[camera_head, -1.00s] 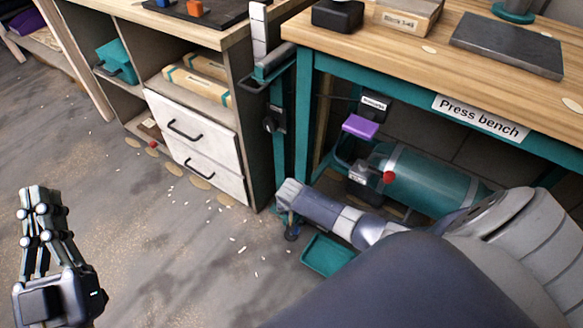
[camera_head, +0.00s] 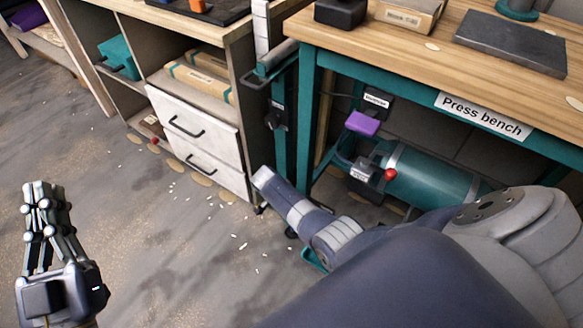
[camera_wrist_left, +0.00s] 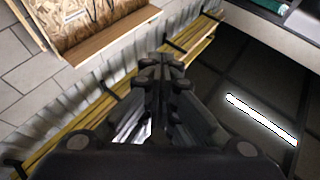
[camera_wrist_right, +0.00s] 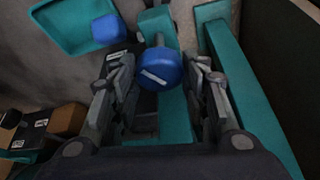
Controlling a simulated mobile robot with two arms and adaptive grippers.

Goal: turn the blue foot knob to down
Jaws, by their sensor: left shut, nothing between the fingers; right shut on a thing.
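The blue foot knob (camera_wrist_right: 158,68) shows in the right wrist view, round, with a white line on its face slanting down to the right. It sits in front of a teal post. My right gripper (camera_wrist_right: 159,76) is shut on it, one finger at each side. In the head view my right arm hides the knob and this gripper. My left gripper (camera_head: 42,190) is shut and empty over the floor at the left of the head view. Its closed fingers also show in the left wrist view (camera_wrist_left: 161,65).
A teal tray (camera_wrist_right: 62,28) with a blue piece (camera_wrist_right: 107,29) lies near the knob. The press bench (camera_head: 410,110) has a teal tank (camera_head: 430,178) with a red knob (camera_head: 390,174) beneath it. A cabinet with white drawers (camera_head: 195,140) stands left. The floor at left is open.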

